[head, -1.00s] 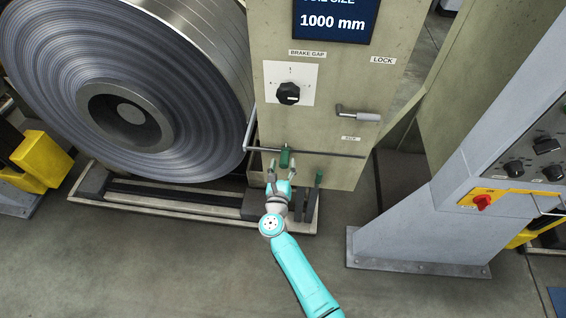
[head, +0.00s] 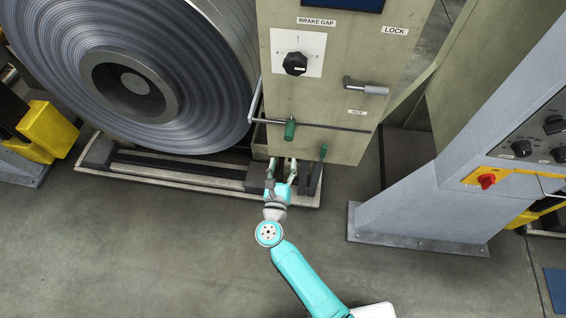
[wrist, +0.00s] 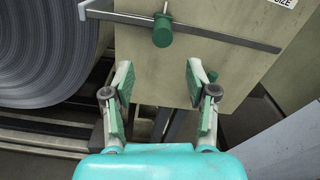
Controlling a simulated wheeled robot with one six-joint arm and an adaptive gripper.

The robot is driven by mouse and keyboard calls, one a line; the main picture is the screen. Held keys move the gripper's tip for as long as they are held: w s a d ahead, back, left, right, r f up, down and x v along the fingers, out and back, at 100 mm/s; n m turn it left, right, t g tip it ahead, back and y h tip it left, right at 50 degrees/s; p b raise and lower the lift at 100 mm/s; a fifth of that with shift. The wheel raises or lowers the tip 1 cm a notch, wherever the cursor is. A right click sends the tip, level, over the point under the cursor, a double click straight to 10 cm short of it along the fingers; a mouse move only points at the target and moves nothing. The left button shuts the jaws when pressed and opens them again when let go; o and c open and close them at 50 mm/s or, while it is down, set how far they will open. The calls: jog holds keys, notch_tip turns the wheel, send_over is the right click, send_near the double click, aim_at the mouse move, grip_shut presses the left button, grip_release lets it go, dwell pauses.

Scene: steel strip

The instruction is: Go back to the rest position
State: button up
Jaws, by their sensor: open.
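My gripper (head: 282,164) is open and empty in the head view, in front of the lower edge of the beige machine cabinet. In the wrist view its two green-padded fingers (wrist: 158,88) stand wide apart with nothing between them. A green handle (head: 290,129) sits on a thin horizontal bar of the cabinet, beyond the fingertips and apart from them. The handle also shows in the wrist view (wrist: 162,31), above the gap between the fingers.
A large steel coil (head: 180,75) stands at the left over a low base frame. The beige cabinet (head: 345,60) carries a black brake gap knob (head: 295,64) and a lock lever (head: 366,87). A grey console (head: 420,200) stands at the right. The floor around my arm is clear.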

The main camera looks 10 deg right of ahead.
jog(key=s+d+r+n+t+y, duration=0.15)
jog(key=s+d+n, duration=0.35)
jog(key=s+n, duration=0.5)
jog(key=s+d+r+n+y, duration=0.25)
jog(key=s+d+n, duration=0.25)
jog(key=s+n, duration=0.5)
jog(key=s+r+n+g, duration=0.1)
jog(key=s+r+n, duration=0.2)
jog(key=s+n, duration=0.2)
jog(key=s+r+n+g+y, duration=0.1)
jog(key=s+r+n, duration=0.3)
jog(key=s, duration=0.6)
jog(key=s+r+n+g, duration=0.2)
jog(key=s+r+n, duration=0.1)
jog(key=s+n, duration=0.4)
jog(key=shift+s+d+r+n+y, duration=0.3)
jog(key=shift+s+d+r+n, duration=0.1)
jog(key=shift+d+n, duration=0.1)
